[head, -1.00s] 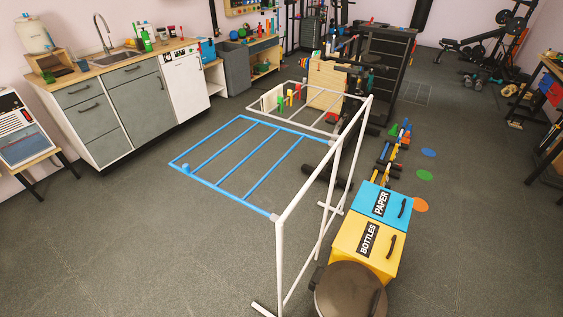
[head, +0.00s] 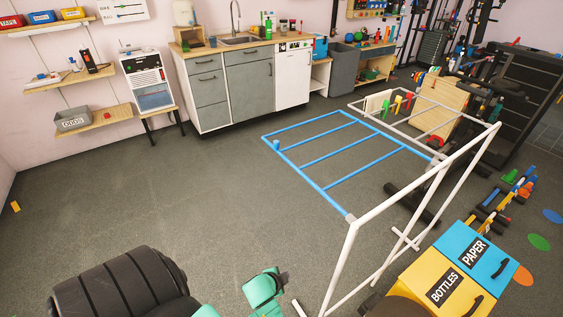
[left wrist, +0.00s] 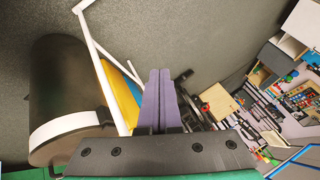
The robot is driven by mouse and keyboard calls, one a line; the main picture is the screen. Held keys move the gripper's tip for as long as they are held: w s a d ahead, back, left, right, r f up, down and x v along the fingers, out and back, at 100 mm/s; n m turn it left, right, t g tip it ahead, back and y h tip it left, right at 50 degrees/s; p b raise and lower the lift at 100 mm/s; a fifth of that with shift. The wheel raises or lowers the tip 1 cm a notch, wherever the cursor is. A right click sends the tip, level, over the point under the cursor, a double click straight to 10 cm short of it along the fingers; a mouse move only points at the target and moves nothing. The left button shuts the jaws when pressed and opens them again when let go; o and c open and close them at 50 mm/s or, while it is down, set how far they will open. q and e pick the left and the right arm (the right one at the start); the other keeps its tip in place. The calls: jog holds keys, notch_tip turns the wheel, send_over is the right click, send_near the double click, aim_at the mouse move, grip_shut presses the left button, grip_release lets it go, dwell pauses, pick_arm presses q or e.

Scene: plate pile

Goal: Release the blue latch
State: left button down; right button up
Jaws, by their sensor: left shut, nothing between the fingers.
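A white clothes rack (head: 420,174) has a fold-out wing with a blue frame (head: 312,177) and blue bars, spread out level. A small blue knob (head: 277,144) stands on the wing's far left corner; it may be the latch, but it is too small to tell its state. My left gripper (left wrist: 159,74) has purple fingers, shut together and empty in the left wrist view. In the head view a teal part of my left arm shows at the bottom edge, nearer than the rack and apart from the blue knob. My right gripper is in neither view.
Yellow BOTTLES (head: 440,284) and blue PAPER (head: 476,252) bins stand right of the rack. A dark cylinder with a white band (left wrist: 70,137) is left of my fingers. A kitchen counter (head: 222,93) and wall shelves (head: 85,75) line the back.

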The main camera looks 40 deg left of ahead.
pick_arm(q)
jog(key=w+a+r+m+t+y+b, duration=0.1)
jog(key=w+a+r+m+t+b, duration=0.15)
jog(key=w+r, duration=0.55)
jog(key=a+r+m+t+y+b, duration=0.1)
jog(key=a+r+t+y, duration=0.1)
jog(key=r, duration=1.1)
jog(key=w+a+r+m+t+y+b, duration=0.1)
jog(key=a+r+t+y+b, duration=0.1)
jog(key=r, duration=1.2)
jog(key=shift+a+r+t+y, duration=0.3)
jog(key=shift+a+t+y, duration=0.3)
jog(key=shift+a+t, duration=0.5)
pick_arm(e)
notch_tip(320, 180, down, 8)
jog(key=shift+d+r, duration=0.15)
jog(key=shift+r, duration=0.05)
pick_arm(q)
jog(key=shift+w, duration=0.15)
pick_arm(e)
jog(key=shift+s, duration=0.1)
